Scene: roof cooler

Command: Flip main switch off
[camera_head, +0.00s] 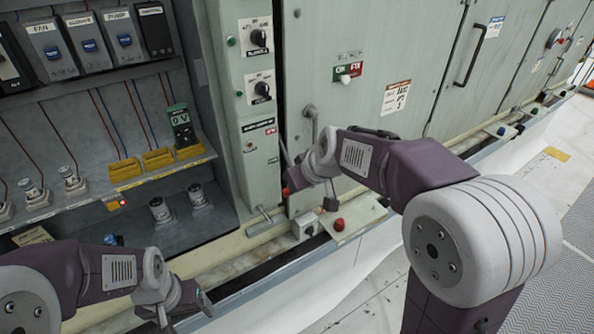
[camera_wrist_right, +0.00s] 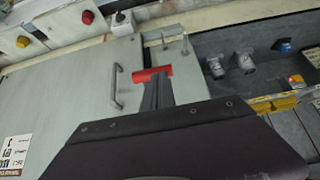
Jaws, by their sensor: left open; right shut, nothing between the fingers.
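A red handle (camera_wrist_right: 152,75), which looks like the main switch, shows in the right wrist view on a pale grey panel, right at my shut right fingers (camera_wrist_right: 157,92). I cannot tell if they touch it. In the head view my right gripper (camera_head: 291,172) is at the narrow panel between the open cabinet and the doors. A bit of red (camera_head: 286,191) shows below its fingers; the rest is hidden by the gripper and arm. My left gripper (camera_head: 187,307) is open and empty at the lower left, in front of the cabinet's bottom edge.
Two black rotary knobs, upper (camera_head: 259,38) and lower (camera_head: 262,89), sit above on the narrow panel. A grey door handle (camera_wrist_right: 117,87) is beside the red handle. The open cabinet holds breakers (camera_head: 90,46) and a meter (camera_head: 182,125). A red button (camera_head: 339,224) is on the low ledge.

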